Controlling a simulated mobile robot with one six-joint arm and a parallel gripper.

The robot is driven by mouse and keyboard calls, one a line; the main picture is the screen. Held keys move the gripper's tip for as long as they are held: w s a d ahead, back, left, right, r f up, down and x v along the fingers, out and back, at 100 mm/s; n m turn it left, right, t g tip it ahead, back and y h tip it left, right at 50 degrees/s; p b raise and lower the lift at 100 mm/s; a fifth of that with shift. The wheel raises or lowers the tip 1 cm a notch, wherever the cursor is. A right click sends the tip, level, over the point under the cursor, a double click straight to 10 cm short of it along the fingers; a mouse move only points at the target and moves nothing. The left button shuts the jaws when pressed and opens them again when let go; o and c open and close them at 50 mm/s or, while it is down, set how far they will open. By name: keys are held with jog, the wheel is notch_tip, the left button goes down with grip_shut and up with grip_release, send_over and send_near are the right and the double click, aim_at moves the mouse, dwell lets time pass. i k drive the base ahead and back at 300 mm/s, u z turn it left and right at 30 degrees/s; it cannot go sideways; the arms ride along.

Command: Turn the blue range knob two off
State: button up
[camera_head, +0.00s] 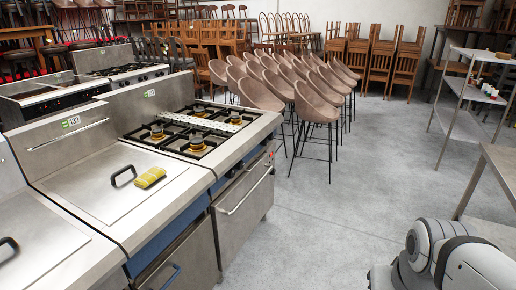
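A steel range (246,136) with several open burners stands left of centre, an oven door with a bar handle below its top. A narrow blue front panel (224,182) runs under the front edge of its top, seen at a steep angle. I cannot make out any separate blue knob or its setting. A small red spot shows near the panel's far end. My gripper is not in view; only white and grey parts of my own arm show at the bottom right.
Left of the range, a steel unit with a handled lid (97,192) carries a yellow sponge (150,177). Brown bar stools (318,103) stand beyond the range. A steel shelf (458,122) and a table (500,170) stand at right. The grey floor (325,215) between is clear.

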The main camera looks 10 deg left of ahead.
aim_at(240, 166)
jog(key=u, duration=2.25)
jog(key=k, duration=1.15)
jog(key=z, duration=1.15)
jog(key=i, duration=0.95)
